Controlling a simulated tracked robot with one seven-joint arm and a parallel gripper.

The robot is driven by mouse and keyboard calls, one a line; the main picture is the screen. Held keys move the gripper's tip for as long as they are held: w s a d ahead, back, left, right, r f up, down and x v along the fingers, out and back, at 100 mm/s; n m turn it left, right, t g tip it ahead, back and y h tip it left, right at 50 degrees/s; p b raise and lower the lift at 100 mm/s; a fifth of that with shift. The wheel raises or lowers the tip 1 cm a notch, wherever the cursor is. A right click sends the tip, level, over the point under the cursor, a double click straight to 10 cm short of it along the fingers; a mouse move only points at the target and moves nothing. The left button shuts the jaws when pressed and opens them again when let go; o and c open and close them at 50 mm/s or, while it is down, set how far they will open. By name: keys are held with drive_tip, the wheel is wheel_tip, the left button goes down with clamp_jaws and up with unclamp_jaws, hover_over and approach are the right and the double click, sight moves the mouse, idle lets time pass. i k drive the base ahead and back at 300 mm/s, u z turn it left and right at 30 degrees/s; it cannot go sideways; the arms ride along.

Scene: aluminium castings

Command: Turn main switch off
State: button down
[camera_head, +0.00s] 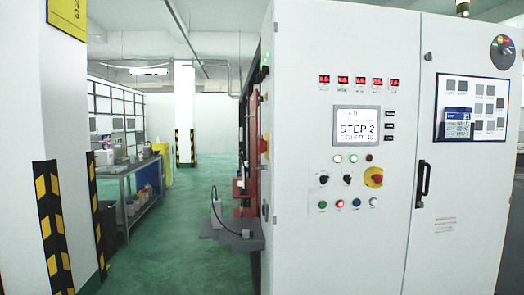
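A tall white control cabinet (310,240) fills the right half of the head view. On its front is a rotary switch with a red knob on a yellow plate (373,177). A second, larger round dark dial with red and yellow parts (503,52) sits at the cabinet's upper right. I cannot tell from labels which one is the main switch, nor clearly read either one's position. A screen (357,126) reads "STEP 2". My gripper is not in view.
Small black knobs (347,179) and coloured push buttons (339,204) sit left of and below the yellow plate. A black door handle (424,181) sticks out. Grey and red machinery (240,237) stands beside the cabinet. The green floor aisle (175,235) is open, with a striped pillar (70,150) at left.

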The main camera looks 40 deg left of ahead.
sight(263, 143)
drive_tip(key=u, duration=0.15)
drive_tip(key=k, duration=0.25)
drive_tip(key=u, duration=1.55)
drive_tip(key=i, duration=1.15)
drive_tip(key=u, duration=0.1)
